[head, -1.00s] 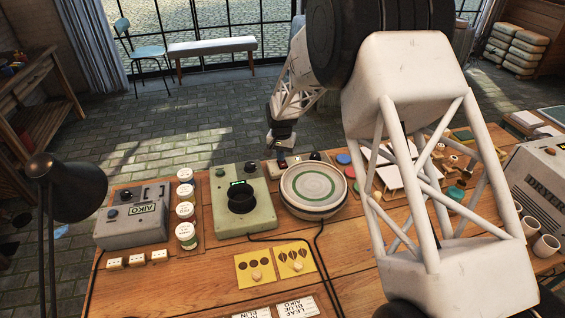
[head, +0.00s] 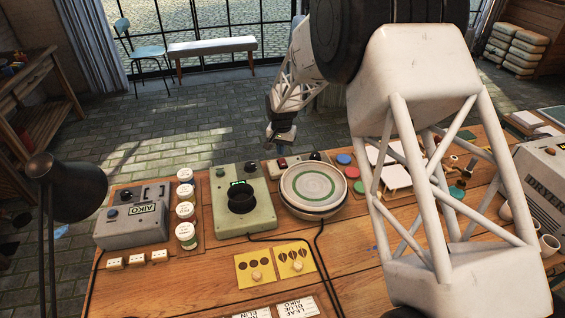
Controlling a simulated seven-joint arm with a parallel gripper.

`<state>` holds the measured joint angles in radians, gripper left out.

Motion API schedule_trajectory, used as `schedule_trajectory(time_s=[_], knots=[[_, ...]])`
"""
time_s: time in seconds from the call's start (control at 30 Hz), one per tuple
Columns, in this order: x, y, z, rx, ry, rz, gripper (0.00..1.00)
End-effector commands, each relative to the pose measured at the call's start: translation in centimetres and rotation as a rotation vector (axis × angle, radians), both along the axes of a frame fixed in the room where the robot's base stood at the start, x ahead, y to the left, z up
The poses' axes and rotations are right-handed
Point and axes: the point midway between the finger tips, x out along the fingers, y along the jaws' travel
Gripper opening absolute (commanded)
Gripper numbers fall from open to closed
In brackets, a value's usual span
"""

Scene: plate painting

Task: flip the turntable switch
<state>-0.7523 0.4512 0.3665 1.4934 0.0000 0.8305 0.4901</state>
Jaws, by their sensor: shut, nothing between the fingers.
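The turntable (head: 318,214) stands near the middle of the table with a pale plate (head: 312,185) on it; the plate has a green ring. Just behind it is a small control box with a red part (head: 282,163) and a dark knob (head: 315,156). Which way the switch is set is too small to tell. My gripper (head: 270,146) is shut and empty. It appears in the air above and behind the control box, apart from it. My arm reaches in from the right.
A green machine with a dark bowl (head: 241,200) stands left of the turntable. White-lidded jars (head: 184,208) and a grey AIKO box (head: 133,218) are farther left. A black lamp (head: 66,188) is at front left. Colored discs (head: 344,159) lie right of the turntable.

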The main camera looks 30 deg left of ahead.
Motion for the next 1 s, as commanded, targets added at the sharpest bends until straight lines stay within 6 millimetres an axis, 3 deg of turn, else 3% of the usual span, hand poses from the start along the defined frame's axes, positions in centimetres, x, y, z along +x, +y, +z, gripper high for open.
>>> schedule_trajectory(time_s=[0.6,1.0], knots=[[0.0,0.0,3.5,0.001,-0.001,0.0,0.0],[0.0,0.0,3.9,0.0,0.0,0.0,0.0]])
